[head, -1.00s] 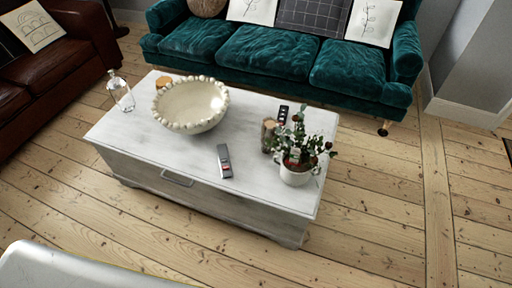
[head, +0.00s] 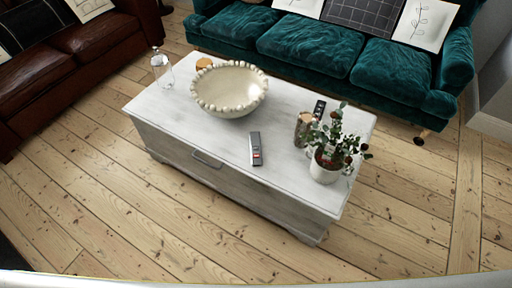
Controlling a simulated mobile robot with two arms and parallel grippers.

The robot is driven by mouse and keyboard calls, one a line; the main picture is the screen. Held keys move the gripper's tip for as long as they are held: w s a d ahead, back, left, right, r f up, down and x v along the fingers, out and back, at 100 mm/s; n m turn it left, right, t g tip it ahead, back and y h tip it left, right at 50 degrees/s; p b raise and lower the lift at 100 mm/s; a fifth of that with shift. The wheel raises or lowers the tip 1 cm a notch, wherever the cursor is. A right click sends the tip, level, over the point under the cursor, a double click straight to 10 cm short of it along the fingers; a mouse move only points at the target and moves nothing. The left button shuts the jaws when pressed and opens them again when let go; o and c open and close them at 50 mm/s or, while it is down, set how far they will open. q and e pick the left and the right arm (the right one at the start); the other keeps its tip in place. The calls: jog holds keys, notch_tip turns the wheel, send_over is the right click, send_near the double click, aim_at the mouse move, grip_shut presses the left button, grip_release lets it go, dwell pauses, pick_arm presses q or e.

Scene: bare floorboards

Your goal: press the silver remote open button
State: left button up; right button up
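A silver remote (head: 255,149) with a small red mark near its lower end lies on the white coffee table (head: 172,117), close to the table's front edge. A dark remote (head: 319,109) lies farther back on the table, partly behind the candle and the plant. The silver remote's separate buttons are too small to tell apart. Neither of my grippers shows in the head view.
On the table stand a beaded bowl (head: 229,90), a glass bottle (head: 162,68), a wooden candle jar (head: 303,129), an orange-lidded jar (head: 204,64) and a potted plant (head: 324,168). A teal sofa (head: 305,47) stands behind, a brown leather sofa (head: 80,70) at left. Floorboards (head: 130,215) in front are clear.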

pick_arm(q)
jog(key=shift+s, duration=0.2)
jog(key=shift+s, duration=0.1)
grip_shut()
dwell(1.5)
